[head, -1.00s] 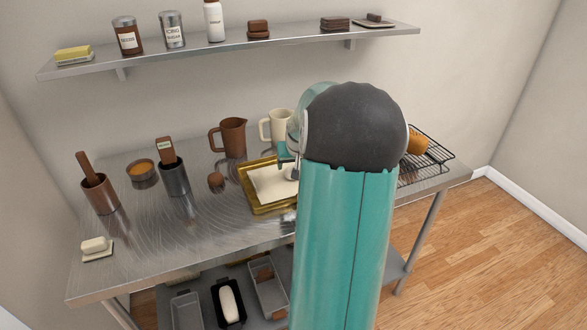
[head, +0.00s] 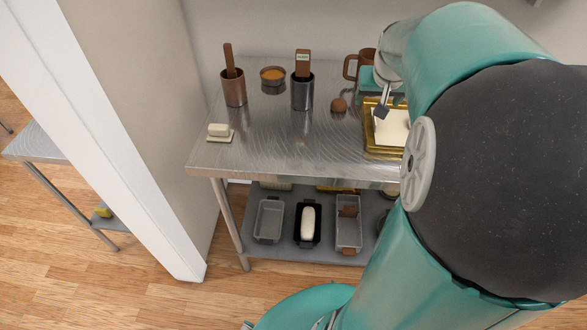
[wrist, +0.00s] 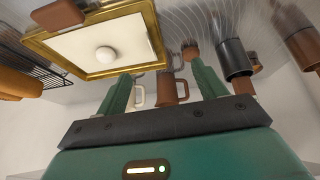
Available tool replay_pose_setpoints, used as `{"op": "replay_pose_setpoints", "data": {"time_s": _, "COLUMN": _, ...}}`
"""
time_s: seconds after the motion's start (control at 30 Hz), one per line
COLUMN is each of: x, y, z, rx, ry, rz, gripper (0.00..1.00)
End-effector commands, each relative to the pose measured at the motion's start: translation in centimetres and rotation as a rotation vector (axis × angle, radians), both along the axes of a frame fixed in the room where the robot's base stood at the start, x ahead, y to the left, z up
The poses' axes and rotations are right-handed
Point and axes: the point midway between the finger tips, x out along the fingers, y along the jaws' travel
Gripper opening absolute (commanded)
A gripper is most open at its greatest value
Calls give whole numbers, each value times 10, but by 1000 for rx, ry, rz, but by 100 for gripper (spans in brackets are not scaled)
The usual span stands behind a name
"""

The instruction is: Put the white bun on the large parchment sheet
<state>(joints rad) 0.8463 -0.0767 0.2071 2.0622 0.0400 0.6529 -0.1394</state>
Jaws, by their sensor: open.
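A round white bun (wrist: 105,54) sits on the large pale parchment sheet (wrist: 75,46), which lines a gold-rimmed tray (wrist: 147,15), in the wrist view. The parchment (head: 392,128) and tray (head: 372,150) also show in the head view, partly behind my arm; I cannot make out the bun there. My gripper (wrist: 158,66) is open, its two green fingers apart with nothing between them. It is near the tray, and the bun lies outside the fingers, apart from them.
A small white block on a small sheet (head: 219,132) lies at the table's left end. A copper pot (head: 234,90), steel canister (head: 302,94), orange-filled bowl (head: 272,76) and brown ball (head: 338,105) stand left of the tray. Tins (head: 269,220) sit on the lower shelf. The front left tabletop is clear.

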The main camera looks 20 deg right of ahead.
Motion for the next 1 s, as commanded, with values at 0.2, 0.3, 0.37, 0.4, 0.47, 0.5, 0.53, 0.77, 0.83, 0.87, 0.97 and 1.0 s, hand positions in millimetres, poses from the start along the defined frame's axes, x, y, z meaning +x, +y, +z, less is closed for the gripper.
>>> {"op": "replay_pose_setpoints", "data": {"time_s": 0.2, "x": -20, "y": 130, "z": 25, "rx": -14, "ry": 7, "rz": 189, "gripper": 70}}
{"op": "replay_pose_setpoints", "data": {"time_s": 0.3, "x": -41, "y": 178, "z": 29, "rx": -9, "ry": 5, "rz": 271, "gripper": 70}}
{"op": "replay_pose_setpoints", "data": {"time_s": 0.37, "x": -56, "y": 205, "z": 29, "rx": -3, "ry": 3, "rz": 320, "gripper": 70}}
{"op": "replay_pose_setpoints", "data": {"time_s": 0.4, "x": -67, "y": 220, "z": 29, "rx": 2, "ry": 1, "rz": 352, "gripper": 70}}
{"op": "replay_pose_setpoints", "data": {"time_s": 0.47, "x": -83, "y": 242, "z": 27, "rx": 11, "ry": -1, "rz": 402, "gripper": 70}}
{"op": "replay_pose_setpoints", "data": {"time_s": 0.5, "x": -93, "y": 253, "z": 25, "rx": 18, "ry": -3, "rz": 430, "gripper": 70}}
{"op": "replay_pose_setpoints", "data": {"time_s": 0.53, "x": -100, "y": 261, "z": 24, "rx": 23, "ry": -4, "rz": 451, "gripper": 70}}
{"op": "replay_pose_setpoints", "data": {"time_s": 0.77, "x": -130, "y": 288, "z": 15, "rx": 47, "ry": -4, "rz": 532, "gripper": 70}}
{"op": "replay_pose_setpoints", "data": {"time_s": 0.83, "x": -131, "y": 289, "z": 15, "rx": 49, "ry": -3, "rz": 535, "gripper": 70}}
{"op": "replay_pose_setpoints", "data": {"time_s": 0.87, "x": -131, "y": 289, "z": 15, "rx": 49, "ry": -3, "rz": 535, "gripper": 70}}
{"op": "replay_pose_setpoints", "data": {"time_s": 0.97, "x": -131, "y": 289, "z": 15, "rx": 48, "ry": -3, "rz": 534, "gripper": 70}}
{"op": "replay_pose_setpoints", "data": {"time_s": 1.0, "x": -131, "y": 289, "z": 15, "rx": 48, "ry": -3, "rz": 534, "gripper": 70}}
